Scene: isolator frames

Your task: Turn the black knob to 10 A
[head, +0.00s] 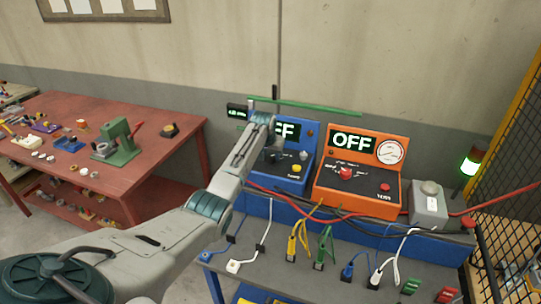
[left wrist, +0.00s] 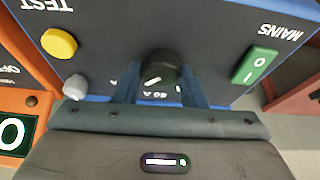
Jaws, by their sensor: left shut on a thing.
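The black knob (left wrist: 162,66) sits on the dark front panel of the blue tester (head: 286,185). My left gripper (left wrist: 160,82) has one finger on each side of the knob and is shut on it. A short white mark shows on the knob's face. Scale labels around it are small and partly covered by the fingers, so I cannot tell the setting. In the head view my forearm covers part of the blue tester's display (head: 288,131), where "FF" shows. My right gripper is not in view.
A yellow TEST button (left wrist: 59,43), a grey knob (left wrist: 76,87) and a green MAINS switch (left wrist: 254,65) are close around the black knob. An orange tester (head: 328,188) reading OFF stands to the right. Cables (head: 300,235) hang at the bench front. A red table (head: 75,112) is left.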

